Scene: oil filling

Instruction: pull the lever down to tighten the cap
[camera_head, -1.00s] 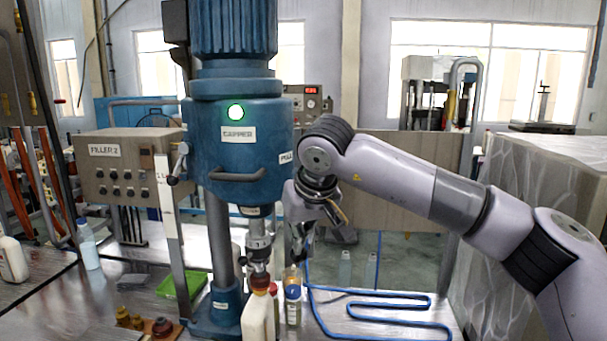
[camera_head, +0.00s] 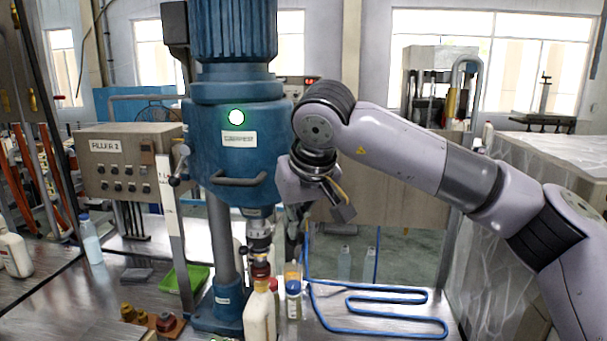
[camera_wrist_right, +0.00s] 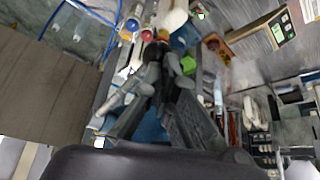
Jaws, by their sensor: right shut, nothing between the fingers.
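The blue capper (camera_head: 237,165) stands in the middle with a green lamp lit and a bar handle on its front. Its spindle (camera_head: 259,235) reaches down to the red-brown cap (camera_head: 261,270) of a cream bottle (camera_head: 259,316). I cannot tell whether spindle and cap touch. My right gripper (camera_head: 293,238) hangs at the capper's right side, pointing down, shut and empty. In the right wrist view its dark fingers (camera_wrist_right: 163,62) come together. I cannot make out the pull lever, and my wrist covers that side of the capper. My left gripper is not in view.
A bottle with a blue cap (camera_head: 293,298) stands right of the cream bottle. Blue tubing (camera_head: 385,298) lies on the table to the right. A green tray (camera_head: 184,279) and brown caps (camera_head: 133,313) lie left. The filler panel (camera_head: 125,165) stands at left.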

